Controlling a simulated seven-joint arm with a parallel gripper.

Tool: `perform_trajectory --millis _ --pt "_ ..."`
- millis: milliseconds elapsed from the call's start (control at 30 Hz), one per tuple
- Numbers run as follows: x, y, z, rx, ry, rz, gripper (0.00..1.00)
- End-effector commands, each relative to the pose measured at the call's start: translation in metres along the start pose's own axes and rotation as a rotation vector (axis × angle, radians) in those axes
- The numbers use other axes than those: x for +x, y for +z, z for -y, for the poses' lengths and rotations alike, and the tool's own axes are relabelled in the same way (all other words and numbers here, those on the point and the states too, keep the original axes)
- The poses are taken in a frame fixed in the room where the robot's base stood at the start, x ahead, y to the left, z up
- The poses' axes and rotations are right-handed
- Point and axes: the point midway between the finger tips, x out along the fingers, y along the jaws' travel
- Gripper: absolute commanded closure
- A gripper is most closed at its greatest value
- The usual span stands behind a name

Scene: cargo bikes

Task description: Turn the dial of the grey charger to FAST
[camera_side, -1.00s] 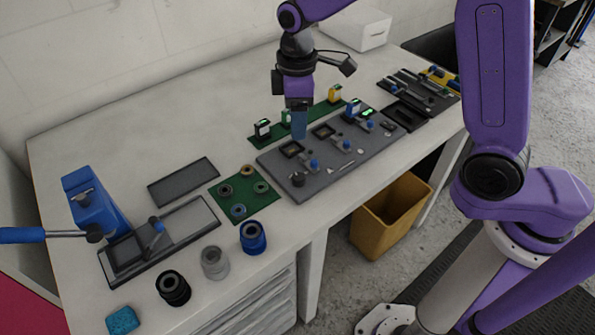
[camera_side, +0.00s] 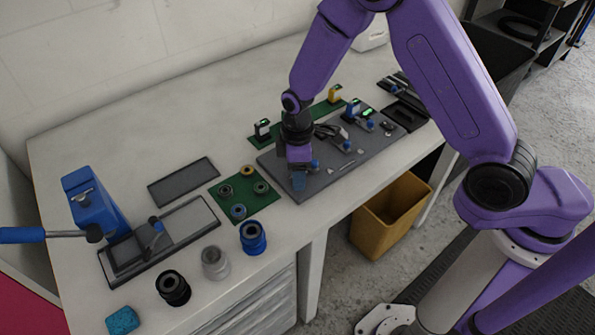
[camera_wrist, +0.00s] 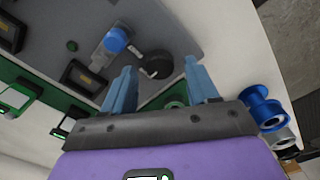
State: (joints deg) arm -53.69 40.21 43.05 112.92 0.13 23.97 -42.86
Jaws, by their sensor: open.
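The grey charger board (camera_side: 350,166) lies flat on the white table in the side view. Its round black dial (camera_wrist: 156,66) shows in the wrist view near the board's corner, ahead of and between my fingertips. My gripper (camera_wrist: 160,72) is open with its two blue fingers on either side of the dial, with nothing held. I cannot tell whether the fingers touch it. In the side view my gripper (camera_side: 298,182) points down over the board's front left end and hides the dial. The FAST marking and the dial's pointer setting cannot be read.
A blue knob on a metal clamp (camera_wrist: 117,40) stands close to the dial. A green mat with rings (camera_side: 245,207) lies to the left. Blue (camera_side: 253,238), grey and black spools stand at the front edge. A yellow bin (camera_side: 392,215) is below the table.

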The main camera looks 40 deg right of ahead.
Motion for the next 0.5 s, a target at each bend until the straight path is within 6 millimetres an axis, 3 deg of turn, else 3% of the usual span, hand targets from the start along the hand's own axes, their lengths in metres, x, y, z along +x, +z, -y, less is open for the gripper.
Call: perform_trajectory --millis 433,500 --pt "0.0086 -0.0002 0.0 -0.001 0.001 -0.001 0.41" --pt "0.0086 -0.0002 0.0 -0.001 0.001 -0.001 0.64"
